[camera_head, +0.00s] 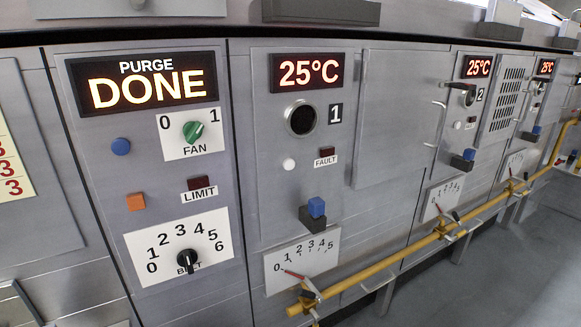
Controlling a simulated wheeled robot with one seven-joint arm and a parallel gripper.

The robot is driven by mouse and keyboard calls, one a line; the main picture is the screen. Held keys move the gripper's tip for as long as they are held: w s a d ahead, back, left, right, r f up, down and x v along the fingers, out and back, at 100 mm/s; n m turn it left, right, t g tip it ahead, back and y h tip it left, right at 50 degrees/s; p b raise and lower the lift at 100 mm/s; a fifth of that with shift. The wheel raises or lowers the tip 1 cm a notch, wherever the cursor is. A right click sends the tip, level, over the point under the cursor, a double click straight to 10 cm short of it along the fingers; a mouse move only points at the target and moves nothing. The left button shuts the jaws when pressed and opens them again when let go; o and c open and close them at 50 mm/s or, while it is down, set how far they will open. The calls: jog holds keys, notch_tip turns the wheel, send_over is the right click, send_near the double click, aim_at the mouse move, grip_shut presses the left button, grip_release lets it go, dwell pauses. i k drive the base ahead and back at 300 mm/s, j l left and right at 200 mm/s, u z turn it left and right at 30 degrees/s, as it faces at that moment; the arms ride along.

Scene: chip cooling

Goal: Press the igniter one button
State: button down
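The panel marked 1 (335,113) stands in the middle of the head view. No label reading "igniter" is legible on it. A round white button (289,164) sits below a dark round port (301,119), left of a dark red FAULT lamp (326,154). A blue block (316,207) on a black base sits lower, above a 0–5 dial (302,262) with its red pointer near 0. The display (307,72) reads 25°C. I cannot tell from labels which control is the igniter. My gripper is not in view.
The left panel has a PURGE DONE display (148,83), green FAN knob (193,131), blue button (121,147), orange button (135,202) and BELT knob (187,260). A yellow pipe (385,265) runs low across the front. Grey floor (480,275) is clear at right.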

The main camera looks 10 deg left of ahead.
aim_at(289, 163)
jog(key=i+l, duration=0.15)
jog(key=l, duration=0.15)
jog(key=i+l, duration=0.15)
jog(key=l, duration=0.15)
jog(key=i+l, duration=0.15)
jog(key=l+u, duration=0.2)
jog(key=u, duration=1.6)
